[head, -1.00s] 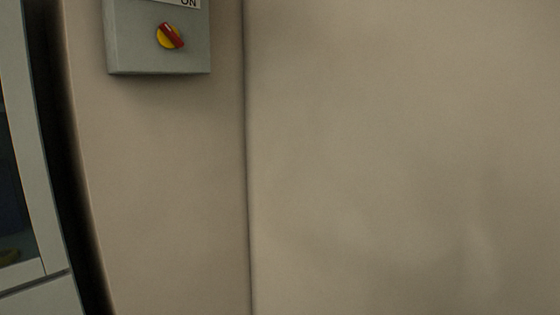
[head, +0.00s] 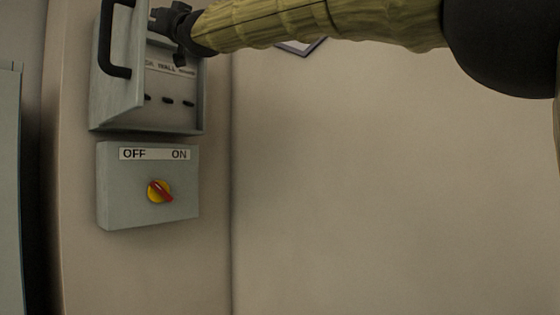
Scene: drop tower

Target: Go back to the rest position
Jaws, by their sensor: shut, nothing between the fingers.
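My gripper (head: 172,20) is black and sits at the top left of the head view, at the end of my yellow-sleeved arm. It is shut with nothing held. It appears in front of the upper grey box (head: 173,119), near the box's door (head: 120,90), which stands partly open. Whether it touches the door or the box I cannot tell. Inside the box are a partly hidden label and a row of small black switches (head: 168,100). The door has a black handle (head: 109,40) at its left.
Below hangs a grey switch box (head: 130,213) marked OFF and ON, with a red and yellow rotary knob (head: 159,191) slanting down to the right. A dark-edged frame (head: 302,47) shows partly behind my arm. The beige wall (head: 380,200) at right is bare.

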